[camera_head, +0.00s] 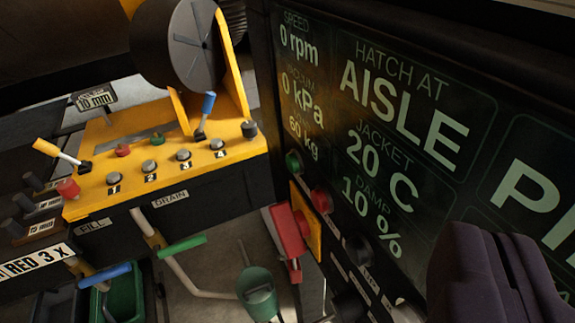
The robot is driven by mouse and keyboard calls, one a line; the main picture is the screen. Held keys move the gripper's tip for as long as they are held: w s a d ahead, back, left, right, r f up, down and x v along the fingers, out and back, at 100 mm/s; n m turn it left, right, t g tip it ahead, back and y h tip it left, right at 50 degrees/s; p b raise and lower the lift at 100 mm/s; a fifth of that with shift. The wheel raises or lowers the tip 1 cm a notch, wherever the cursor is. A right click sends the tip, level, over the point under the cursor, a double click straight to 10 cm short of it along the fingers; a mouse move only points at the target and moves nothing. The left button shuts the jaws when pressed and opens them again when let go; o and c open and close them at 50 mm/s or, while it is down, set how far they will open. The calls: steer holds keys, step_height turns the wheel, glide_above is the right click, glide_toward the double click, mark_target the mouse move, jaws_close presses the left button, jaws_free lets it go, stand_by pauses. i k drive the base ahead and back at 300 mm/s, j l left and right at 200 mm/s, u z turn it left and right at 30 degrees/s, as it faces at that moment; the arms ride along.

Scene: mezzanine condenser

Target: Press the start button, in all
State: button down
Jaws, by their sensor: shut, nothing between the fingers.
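A screen panel (385,130) fills the right side, showing readings such as 0 rpm, 0 kPa and 20 C. On its near lower left edge sit a green button (293,162), a red button (321,200) and a black knob (358,248). Their labels are too small or slanted to read, so I cannot tell which is marked start. My gripper (492,245) is at the lower right, dark purple, its two fingers closed together and empty. It shows in front of the panel, to the right of the buttons; I cannot tell whether it touches the panel.
A yellow console (115,190) at left carries numbered knobs, small red and green buttons, and yellow and blue levers. A red mushroom knob on a yellow plate (312,232) sits beside the panel. Below are a green-handled pipe (182,247), a green bucket (257,292) and green bin.

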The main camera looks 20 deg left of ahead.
mark_target(292, 163)
steer(key=j+u, duration=0.4)
steer(key=i+j+u, duration=0.15)
steer(key=u, duration=0.3)
